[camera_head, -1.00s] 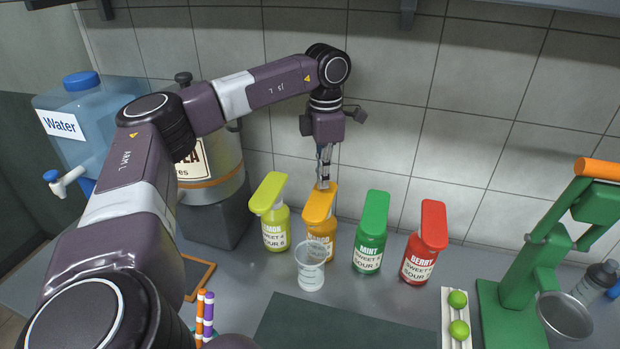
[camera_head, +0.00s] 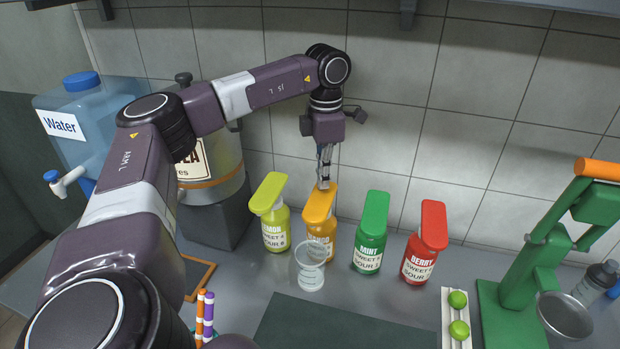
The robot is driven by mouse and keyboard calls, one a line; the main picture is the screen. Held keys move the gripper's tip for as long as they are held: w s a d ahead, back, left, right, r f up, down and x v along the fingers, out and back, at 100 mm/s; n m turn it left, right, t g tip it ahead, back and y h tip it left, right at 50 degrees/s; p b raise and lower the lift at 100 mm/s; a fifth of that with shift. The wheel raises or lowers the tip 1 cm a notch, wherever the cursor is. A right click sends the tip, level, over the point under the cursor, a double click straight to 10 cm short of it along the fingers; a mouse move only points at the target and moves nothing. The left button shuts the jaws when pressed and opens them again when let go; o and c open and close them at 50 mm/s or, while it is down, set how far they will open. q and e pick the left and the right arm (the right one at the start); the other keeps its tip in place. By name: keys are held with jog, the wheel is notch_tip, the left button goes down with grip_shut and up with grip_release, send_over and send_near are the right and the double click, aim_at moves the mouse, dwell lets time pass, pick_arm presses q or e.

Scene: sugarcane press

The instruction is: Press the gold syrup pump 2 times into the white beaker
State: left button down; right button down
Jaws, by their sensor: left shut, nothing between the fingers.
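The gold syrup pump (camera_head: 320,226) is a gold-orange bottle with a flat gold pump head (camera_head: 320,206). It stands between a yellow-green bottle and a green bottle. The clear-white beaker (camera_head: 310,270) stands upright on the counter in front of it, below the front of the pump head, and hides part of the bottle's lower label. My left gripper (camera_head: 323,184) points straight down, shut and empty, with its fingertips at the rear top of the gold pump head. I cannot tell whether they touch it. My right gripper is not in view.
Close beside are the yellow-green pump bottle (camera_head: 275,228), the green pump bottle (camera_head: 369,240) and the red pump bottle (camera_head: 420,250). A dark mat (camera_head: 340,328) lies in front. A green press (camera_head: 520,285) stands right, a tea urn (camera_head: 222,165) and water jug (camera_head: 85,115) left.

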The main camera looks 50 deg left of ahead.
aim_at(322, 193)
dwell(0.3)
pick_arm(q)
jog(key=shift+s+f+b, duration=0.1)
jog(key=shift+f+b, duration=1.15)
jog(key=shift+f, duration=1.2)
jog(key=shift+r+p, duration=2.1)
jog(key=shift+r, duration=0.3)
